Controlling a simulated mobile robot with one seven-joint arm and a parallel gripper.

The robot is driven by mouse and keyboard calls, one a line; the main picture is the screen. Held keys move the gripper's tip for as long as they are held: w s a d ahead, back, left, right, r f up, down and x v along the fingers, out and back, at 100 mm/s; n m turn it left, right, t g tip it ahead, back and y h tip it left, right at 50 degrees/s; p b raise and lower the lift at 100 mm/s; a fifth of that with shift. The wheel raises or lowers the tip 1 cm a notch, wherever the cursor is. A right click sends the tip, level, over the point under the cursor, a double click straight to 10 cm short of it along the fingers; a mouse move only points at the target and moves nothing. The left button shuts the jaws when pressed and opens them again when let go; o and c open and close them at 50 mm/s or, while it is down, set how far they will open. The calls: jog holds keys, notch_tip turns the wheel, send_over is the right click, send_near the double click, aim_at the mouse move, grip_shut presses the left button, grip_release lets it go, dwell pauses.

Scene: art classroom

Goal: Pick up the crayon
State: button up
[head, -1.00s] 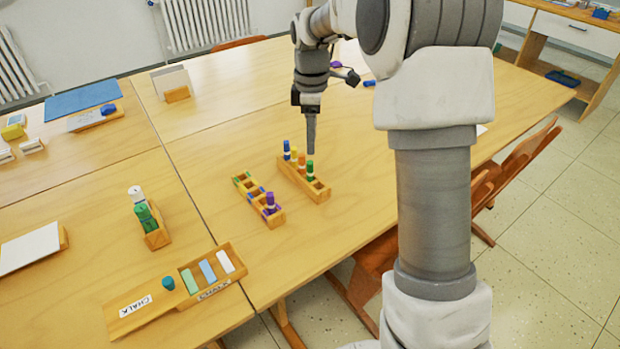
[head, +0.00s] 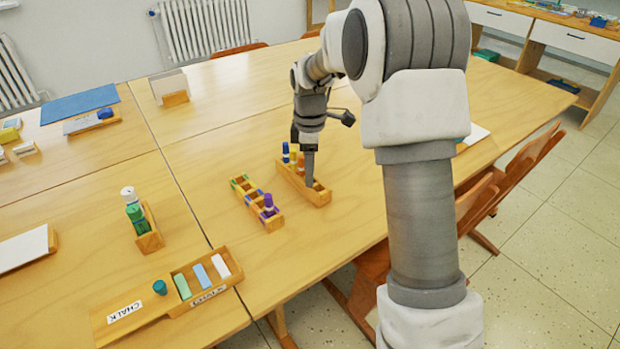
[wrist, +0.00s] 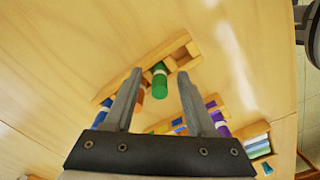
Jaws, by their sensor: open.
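A wooden rack (head: 321,198) on the table holds several upright crayon-like sticks. In the head view a blue one (head: 286,153) stands at its far end, with yellow and orange ones beside it. In the wrist view a green one (wrist: 160,82) with a pale band stands in the rack between the tips of my gripper (wrist: 160,75). An orange one (wrist: 140,97) is partly behind the left finger. My gripper is open and empty. In the head view my gripper (head: 309,170) is low over the rack and hides the green stick.
A second rack (head: 272,224) with a purple stick (head: 268,203) stands just left. A chalk box (head: 203,290) lies near the front edge, and a small rack with green and white pieces (head: 149,240) stands further left. Chairs (head: 500,180) are at the right.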

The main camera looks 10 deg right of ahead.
grip_shut()
dwell(0.3)
